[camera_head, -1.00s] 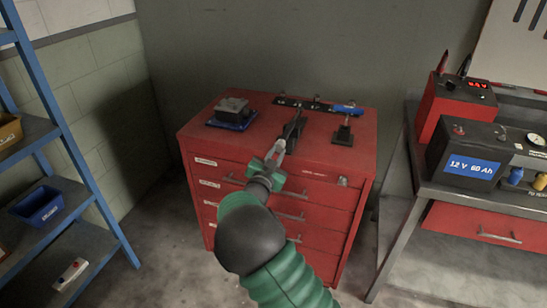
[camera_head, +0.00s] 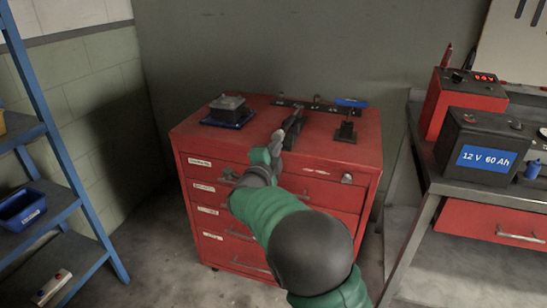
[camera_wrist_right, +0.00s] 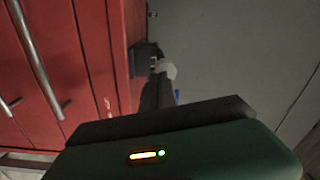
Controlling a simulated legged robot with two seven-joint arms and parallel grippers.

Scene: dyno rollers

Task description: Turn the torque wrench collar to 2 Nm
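The torque wrench appears to be the long dark tool with a blue handle (camera_head: 352,102) at the back of the red cabinet top. A small dark stand (camera_head: 346,131) is just in front of the blue handle. The collar and its scale are too small to read. My right gripper (camera_head: 293,124) is over the front middle of the cabinet top, left of the stand and short of the tool. Its narrow dark fingers overlap in the head view, and the wrist view is mostly blocked by the gripper's own body. My left gripper is out of view.
The red drawer cabinet (camera_head: 330,171) has protruding handles. A grey block on a blue base (camera_head: 228,110) sits at its left rear. A bench with a battery (camera_head: 477,148) and red charger (camera_head: 462,98) stands right, and a blue shelf rack (camera_head: 62,165) left.

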